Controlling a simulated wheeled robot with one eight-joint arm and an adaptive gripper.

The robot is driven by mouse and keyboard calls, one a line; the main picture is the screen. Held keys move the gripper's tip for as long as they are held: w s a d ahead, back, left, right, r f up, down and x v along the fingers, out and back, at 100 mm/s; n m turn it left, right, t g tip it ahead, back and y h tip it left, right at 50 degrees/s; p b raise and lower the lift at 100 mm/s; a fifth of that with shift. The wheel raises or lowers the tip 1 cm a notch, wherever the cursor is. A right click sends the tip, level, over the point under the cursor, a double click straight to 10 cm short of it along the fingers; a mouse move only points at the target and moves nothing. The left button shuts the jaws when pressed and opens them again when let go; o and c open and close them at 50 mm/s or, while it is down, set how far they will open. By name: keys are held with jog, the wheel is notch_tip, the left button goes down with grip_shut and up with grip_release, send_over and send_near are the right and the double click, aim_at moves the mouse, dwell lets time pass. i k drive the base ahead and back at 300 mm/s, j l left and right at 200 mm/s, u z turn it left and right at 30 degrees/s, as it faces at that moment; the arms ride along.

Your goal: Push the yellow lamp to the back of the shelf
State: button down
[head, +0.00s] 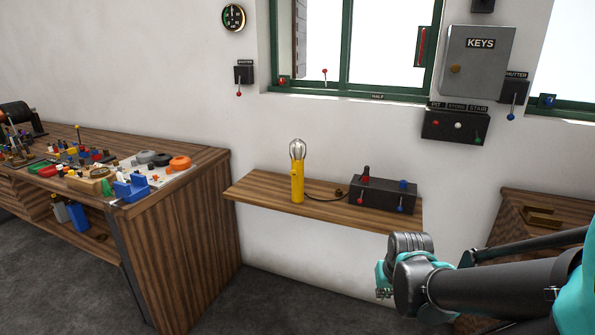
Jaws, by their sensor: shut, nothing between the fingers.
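The yellow lamp (297,182) stands upright on the wooden wall shelf (252,192), left of the shelf's middle. It has a yellow post with a clear bulb on top, and a dark cord runs from its base to the right. Bare shelf shows in front of it and behind it. My gripper (383,285) is at the lower right, in front of and below the shelf's right part, apart from the lamp. It is small and partly hidden by my wrist; it is shut and empty.
A dark switch box (383,195) with red and blue levers sits on the shelf, right of the lamp. A cluttered wooden workbench (185,225) stands at left, a wooden cabinet (545,205) at right. Open floor lies below the shelf.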

aim_at(298, 162)
jog(key=i+l, duration=0.1)
jog(key=i+u, duration=0.1)
jog(key=u, duration=0.25)
jog(key=i+l+u, duration=0.1)
jog(key=u, duration=0.2)
jog(key=i+l+u, duration=0.1)
jog(key=u, duration=0.9)
